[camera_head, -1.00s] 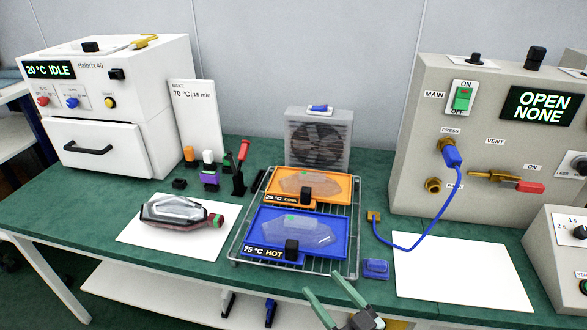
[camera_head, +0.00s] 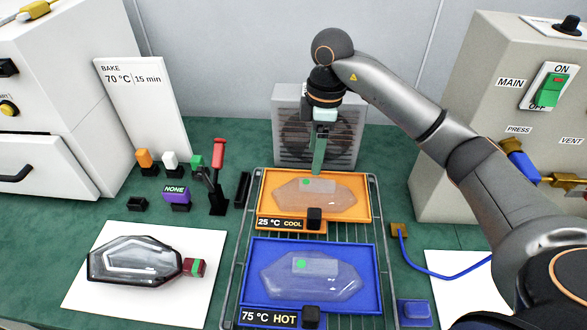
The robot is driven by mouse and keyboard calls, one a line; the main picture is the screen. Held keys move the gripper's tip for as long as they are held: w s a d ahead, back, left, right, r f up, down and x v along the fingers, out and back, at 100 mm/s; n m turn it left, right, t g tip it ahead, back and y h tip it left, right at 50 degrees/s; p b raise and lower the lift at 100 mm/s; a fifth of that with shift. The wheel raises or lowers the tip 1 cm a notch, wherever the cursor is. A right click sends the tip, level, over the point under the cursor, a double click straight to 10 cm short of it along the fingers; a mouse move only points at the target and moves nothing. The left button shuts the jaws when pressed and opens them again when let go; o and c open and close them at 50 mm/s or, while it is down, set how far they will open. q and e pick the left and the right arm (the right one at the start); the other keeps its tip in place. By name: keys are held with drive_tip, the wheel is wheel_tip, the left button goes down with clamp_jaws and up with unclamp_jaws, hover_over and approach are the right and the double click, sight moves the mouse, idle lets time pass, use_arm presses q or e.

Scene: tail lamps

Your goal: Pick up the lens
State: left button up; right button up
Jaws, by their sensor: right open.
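A clear, elongated lens (camera_head: 325,198) with a green dot lies on the orange tray (camera_head: 362,212), labelled 25 °C COOL. A second clear lens (camera_head: 312,280) with a green dot lies on the blue tray (camera_head: 246,275), labelled 75 °C HOT. My right gripper (camera_head: 318,172) points down over the back of the orange tray, its green fingers seen edge-on. It is open, and its tips appear just above the back edge of the cool lens; whether they touch cannot be told. My left gripper is out of view.
Both trays sit on a wire rack (camera_head: 232,262), with a fan box (camera_head: 286,132) close behind. A dark lamp housing (camera_head: 130,262) lies on white paper at left. Small coloured tools (camera_head: 176,198) stand left of the rack. A grey control box (camera_head: 455,130) is at right.

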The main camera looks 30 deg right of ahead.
drive_tip(key=d+r, duration=0.1)
drive_tip(key=d, duration=0.1)
drive_tip(key=m+h+b, duration=0.1)
hover_over(317, 183)
drive_tip(key=f, duration=0.5)
drive_tip(key=shift+s+d+f, duration=0.1)
drive_tip(key=shift+s+f, duration=0.2)
drive_tip(key=shift+f, duration=0.1)
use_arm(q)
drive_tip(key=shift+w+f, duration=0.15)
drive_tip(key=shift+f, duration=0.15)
use_arm(e)
drive_tip(key=shift+w+f, duration=0.2)
drive_tip(key=shift+f, duration=1.4)
drive_tip(key=shift+w+f, duration=0.15)
drive_tip(key=shift+f, duration=1.4)
use_arm(q)
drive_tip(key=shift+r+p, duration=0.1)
drive_tip(key=shift+p, duration=0.2)
use_arm(e)
drive_tip(key=shift+f, duration=0.15)
clamp_jaws()
